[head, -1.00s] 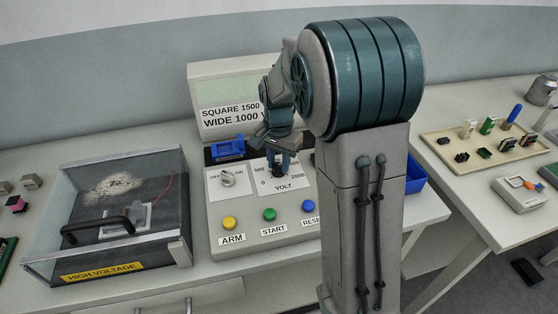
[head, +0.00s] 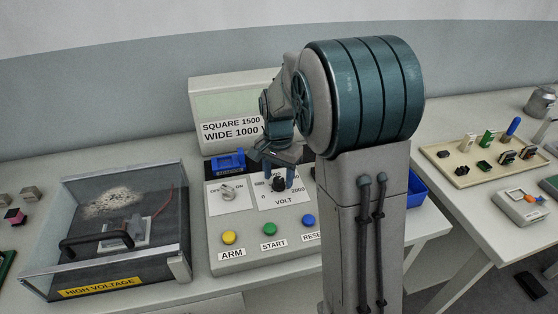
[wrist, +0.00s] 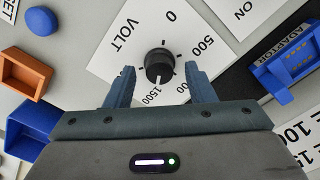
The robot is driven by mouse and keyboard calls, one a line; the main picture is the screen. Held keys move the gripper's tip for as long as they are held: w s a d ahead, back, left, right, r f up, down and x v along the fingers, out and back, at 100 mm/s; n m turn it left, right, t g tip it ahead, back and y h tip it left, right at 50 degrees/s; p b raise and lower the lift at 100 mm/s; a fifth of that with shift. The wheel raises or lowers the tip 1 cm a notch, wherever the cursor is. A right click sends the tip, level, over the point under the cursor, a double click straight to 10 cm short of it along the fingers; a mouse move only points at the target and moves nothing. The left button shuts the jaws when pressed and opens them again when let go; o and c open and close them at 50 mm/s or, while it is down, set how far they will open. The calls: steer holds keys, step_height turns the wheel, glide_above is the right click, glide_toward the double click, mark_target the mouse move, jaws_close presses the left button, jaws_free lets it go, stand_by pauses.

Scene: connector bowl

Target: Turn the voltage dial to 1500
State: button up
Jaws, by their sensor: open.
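The voltage dial (head: 278,184) is a round black knob on the white VOLT plate of the grey control panel. In the wrist view the dial (wrist: 159,66) has a light mark on its lower edge, pointing toward the printed 1500. The 0 and 500 labels also show there; the other labels are partly or wholly hidden. My gripper (head: 278,172) is just above the dial. In the wrist view my gripper (wrist: 162,76) is open, with one finger on each side of the dial and a visible gap to each. It holds nothing.
A grey switch (head: 228,192) is left of the dial. Yellow (head: 229,237), green (head: 269,229) and blue (head: 308,221) buttons line the panel front. A blue adaptor (head: 228,161) lies behind. A clear high-voltage box (head: 120,286) stands left. A blue bin (head: 416,190) is right.

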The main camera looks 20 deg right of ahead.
mark_target(279, 179)
step_height(279, 179, up, 13)
steer(key=shift+r, duration=0.2)
stand_by(0.4)
steer(key=s+f+n+t, duration=0.1)
steer(key=s+n, duration=0.3)
steer(key=s, duration=0.6)
steer(key=s+f+n+t+p, duration=0.1)
steer(key=s+f+n, duration=0.3)
steer(key=s, duration=0.7)
steer(key=shift+n+t, duration=0.4)
steer(key=shift+a, duration=0.1)
stand_by(0.3)
